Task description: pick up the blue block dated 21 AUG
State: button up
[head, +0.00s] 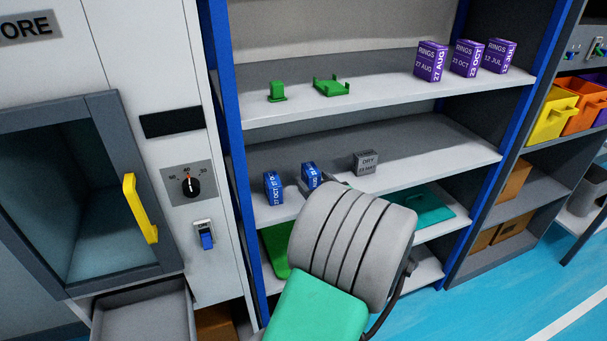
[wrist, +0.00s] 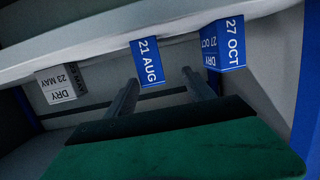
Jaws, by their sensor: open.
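The blue block dated 21 AUG (head: 311,173) stands on the middle shelf, and its label shows clearly in the wrist view (wrist: 147,62). My gripper (wrist: 160,77) is open and empty, pointing at this block. In the wrist view the block appears just beyond the fingertips, nearer the left finger than the right. I cannot tell the exact gap. In the head view my arm hides most of the gripper, just right of and in front of the block.
A blue block dated 27 OCT (head: 273,188) stands left of it in the head view. A grey DRY block dated 23 MAY (head: 366,161) stands to the right. The shelf above (head: 385,95) holds green parts and purple RINGS boxes. A blue upright (head: 230,130) bounds the shelf's left.

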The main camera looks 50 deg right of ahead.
aim_at(311, 173)
jog(key=x, duration=0.2)
jog(key=p+x, duration=0.1)
jog(key=d+x, duration=0.1)
jog(key=x, duration=0.1)
jog(key=shift+d+f, duration=0.25)
jog(key=shift+s, duration=0.1)
grip_shut()
dwell(0.3)
